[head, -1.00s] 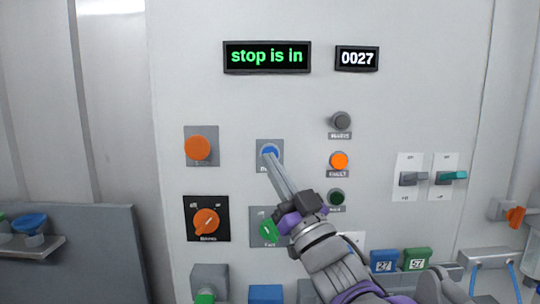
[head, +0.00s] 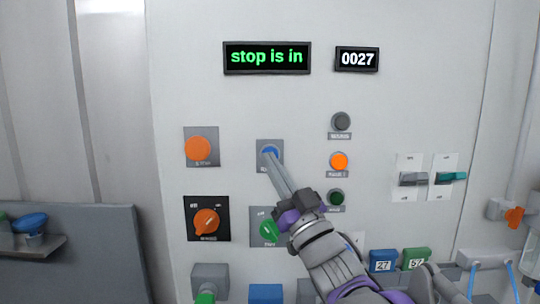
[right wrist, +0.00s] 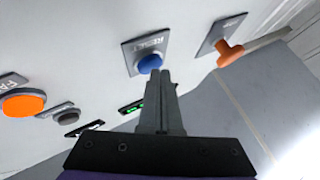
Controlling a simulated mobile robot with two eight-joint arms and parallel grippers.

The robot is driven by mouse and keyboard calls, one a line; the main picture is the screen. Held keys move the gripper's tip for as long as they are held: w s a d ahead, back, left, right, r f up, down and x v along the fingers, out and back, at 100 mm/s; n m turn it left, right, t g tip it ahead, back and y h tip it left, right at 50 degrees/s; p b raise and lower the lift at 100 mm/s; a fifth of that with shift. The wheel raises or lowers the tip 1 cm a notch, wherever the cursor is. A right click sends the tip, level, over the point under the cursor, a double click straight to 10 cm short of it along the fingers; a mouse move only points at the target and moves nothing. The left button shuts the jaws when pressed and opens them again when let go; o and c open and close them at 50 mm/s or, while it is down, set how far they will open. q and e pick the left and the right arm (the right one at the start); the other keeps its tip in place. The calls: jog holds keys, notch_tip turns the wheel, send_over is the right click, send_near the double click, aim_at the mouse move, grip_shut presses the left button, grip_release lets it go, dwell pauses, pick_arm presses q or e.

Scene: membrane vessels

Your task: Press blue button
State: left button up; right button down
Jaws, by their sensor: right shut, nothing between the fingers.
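The blue button (head: 269,152) sits on a grey square plate in the middle of the white panel. My right gripper (head: 273,163) is shut and empty, with its fingertips at the lower edge of the button in the head view. In the right wrist view the blue button (right wrist: 150,63) shows just beyond the tips of the shut fingers (right wrist: 158,74), on a plate that seems to read RESET. I cannot tell whether the fingertips touch it. My left gripper is not in view.
An orange button (head: 197,148) is left of the blue one, with an orange rotary knob (head: 206,221) below it. A green knob (head: 268,230) is partly behind my right gripper.

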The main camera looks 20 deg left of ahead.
jog(key=shift+w, duration=0.25)
dwell(0.3)
jog(key=shift+s, duration=0.1)
jog(key=shift+s+d, duration=0.15)
jog(key=shift+s, duration=0.55)
jog(key=s, duration=0.2)
jog(key=s+d, duration=0.1)
jog(key=s, duration=0.1)
jog(key=shift+s+d+p, duration=0.2)
jog(key=shift+s+p, duration=0.2)
dwell(0.5)
